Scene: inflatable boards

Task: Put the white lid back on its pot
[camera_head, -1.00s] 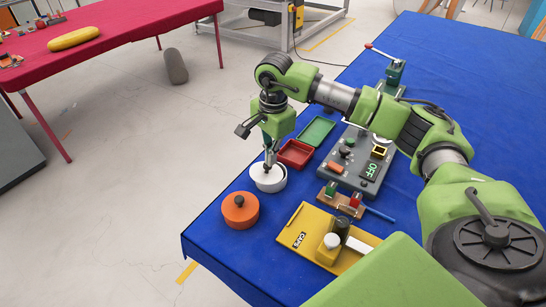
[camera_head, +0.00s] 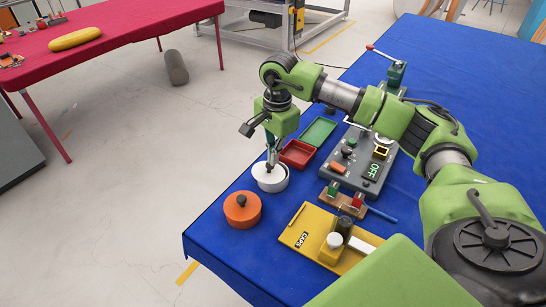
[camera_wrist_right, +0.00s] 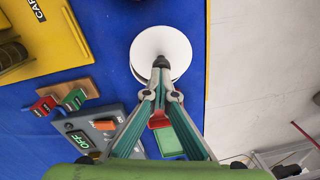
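The white pot (camera_head: 271,184) stands near the left edge of the blue table, behind an orange pot. The white lid (camera_wrist_right: 150,42) is a round disc seen from above in the right wrist view. It lies over the pot's mouth; I cannot tell whether it is fully seated. My right gripper (camera_head: 271,166) points down at the lid's middle. In the right wrist view, its fingertips (camera_wrist_right: 160,63) meet at the centre of the lid, closed on its knob, which they mostly hide. My left gripper is not in view.
The orange lidded pot (camera_head: 242,212) stands in front of the white pot. A red tray (camera_head: 296,153) and a green tray (camera_head: 318,131) lie behind it. A grey control panel (camera_head: 350,165) and a yellow board (camera_head: 300,232) are to the right. The table's left edge is close.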

